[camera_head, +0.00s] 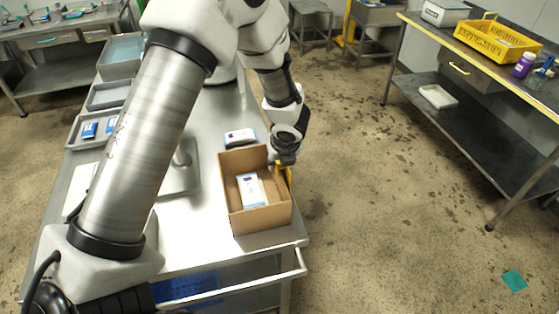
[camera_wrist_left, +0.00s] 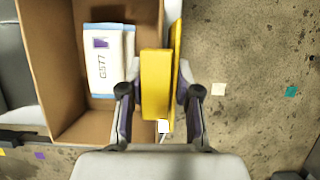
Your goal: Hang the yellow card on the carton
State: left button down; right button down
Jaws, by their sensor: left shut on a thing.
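The open brown carton (camera_head: 236,222) stands on the front right part of the steel table. In the left wrist view its wall (camera_wrist_left: 37,60) and inside show at the left. A white and blue pack (camera_head: 251,190) lies in it, marked G577 in the left wrist view (camera_wrist_left: 108,65). My left gripper (camera_head: 279,166) is at the carton's right wall, shut on the yellow card (camera_wrist_left: 156,85). The card shows as a wide panel and a narrow strip, in line with the wall's top edge, apparently on either side of it. I cannot tell whether it rests on the wall. My right gripper is out of view.
A white and blue box (camera_head: 240,137) lies behind the carton. Grey trays (camera_head: 110,95) line the table's left side, one with blue packs (camera_head: 90,130). A side bench with a yellow crate (camera_head: 497,41) stands at the right. Open floor lies between.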

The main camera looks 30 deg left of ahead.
pick_arm(q)
jog(key=shift+f+b, duration=1.2)
jog(key=shift+f, duration=0.1)
jog(key=c, duration=0.7)
grip_release()
jog(key=shift+r, duration=0.1)
jog(key=v, duration=1.2)
jog(key=shift+a, duration=0.1)
